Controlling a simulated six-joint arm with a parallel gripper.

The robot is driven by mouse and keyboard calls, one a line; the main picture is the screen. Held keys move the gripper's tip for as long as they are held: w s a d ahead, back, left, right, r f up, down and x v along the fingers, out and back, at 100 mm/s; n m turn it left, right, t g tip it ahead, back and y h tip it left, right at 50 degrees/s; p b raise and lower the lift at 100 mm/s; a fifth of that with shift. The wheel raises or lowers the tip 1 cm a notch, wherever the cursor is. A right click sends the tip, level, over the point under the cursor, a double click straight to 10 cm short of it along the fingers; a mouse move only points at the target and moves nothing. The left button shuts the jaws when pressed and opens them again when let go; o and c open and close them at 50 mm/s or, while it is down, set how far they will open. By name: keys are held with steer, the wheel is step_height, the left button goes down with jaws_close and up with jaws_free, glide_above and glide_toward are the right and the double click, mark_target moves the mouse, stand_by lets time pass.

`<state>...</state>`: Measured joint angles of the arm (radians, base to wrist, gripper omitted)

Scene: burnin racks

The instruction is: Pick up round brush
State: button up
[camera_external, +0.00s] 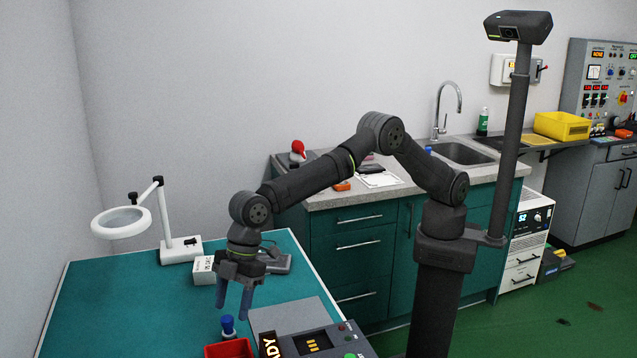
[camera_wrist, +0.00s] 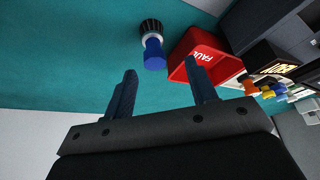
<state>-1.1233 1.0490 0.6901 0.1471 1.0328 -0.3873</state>
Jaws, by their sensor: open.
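The round brush (camera_external: 228,326) stands on the teal bench beside a red bin, with its blue handle upward. It also shows in the wrist view (camera_wrist: 153,48), with dark bristles around its lower end and the blue handle toward my gripper. My gripper (camera_external: 236,312) is above the bench, fingers pointing down, just above and near the brush. In the wrist view my gripper (camera_wrist: 160,72) has its two blue fingers apart with nothing between them, and the brush lies beyond the fingertips. The brush's lower part is partly hidden by the red bin in the external view.
The red bin (camera_external: 229,348), lettered in white, stands close to the brush. A grey device (camera_external: 305,341) with a lit display is to its right. A magnifier lamp (camera_external: 180,250) and a white box (camera_external: 204,271) stand farther back. The bench's left part is clear.

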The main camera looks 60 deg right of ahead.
mark_target(228, 318)
steer(key=x, duration=0.5)
steer(key=shift+w+d, duration=0.25)
steer(key=shift+w, duration=0.1)
steer(key=shift+c, duration=0.4)
steer(key=c, duration=0.9)
